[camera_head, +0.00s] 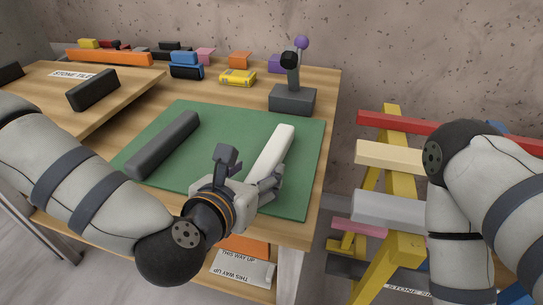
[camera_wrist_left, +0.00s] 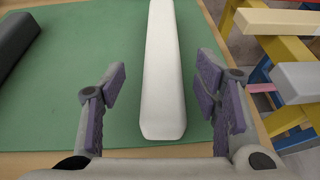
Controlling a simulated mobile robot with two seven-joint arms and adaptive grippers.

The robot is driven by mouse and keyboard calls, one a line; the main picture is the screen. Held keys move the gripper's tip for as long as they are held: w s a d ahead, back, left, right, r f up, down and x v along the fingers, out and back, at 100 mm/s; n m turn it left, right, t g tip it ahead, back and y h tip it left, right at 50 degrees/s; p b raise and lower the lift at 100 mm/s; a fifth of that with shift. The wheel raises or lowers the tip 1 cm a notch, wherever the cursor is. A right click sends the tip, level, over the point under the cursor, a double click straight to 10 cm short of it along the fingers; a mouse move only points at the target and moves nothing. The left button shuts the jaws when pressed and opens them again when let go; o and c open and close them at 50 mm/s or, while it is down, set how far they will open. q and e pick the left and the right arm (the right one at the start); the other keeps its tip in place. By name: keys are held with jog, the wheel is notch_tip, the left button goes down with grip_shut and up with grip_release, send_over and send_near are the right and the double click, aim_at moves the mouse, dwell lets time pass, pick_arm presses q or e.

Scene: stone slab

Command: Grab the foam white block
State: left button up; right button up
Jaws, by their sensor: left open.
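The foam white block (camera_head: 274,148) is a long white bar lying on the green mat (camera_head: 210,118), near its right side. In the left wrist view the white block (camera_wrist_left: 162,70) runs away from me, its near end between my open fingers. My left gripper (camera_head: 250,172) is open at the block's near end, with one finger on each side; in the wrist view the left gripper (camera_wrist_left: 165,95) shows gaps on both sides of the block. I cannot tell its exact height above the mat. My right arm shows at the right, but its gripper is out of view.
A dark grey bar (camera_head: 164,143) lies on the mat to the left. A joystick-like device (camera_head: 292,98) stands behind the mat. Coloured blocks line the back. A yellow trestle rack (camera_head: 393,180) with coloured bars stands right of the table.

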aim_at(265, 162)
pick_arm(q)
jog(key=x, duration=0.4)
jog(key=r+x, duration=0.1)
jog(key=shift+w+d+f, duration=0.2)
jog(key=shift+w+d, duration=0.2)
jog(key=shift+w, duration=0.05)
jog(key=c, duration=1)
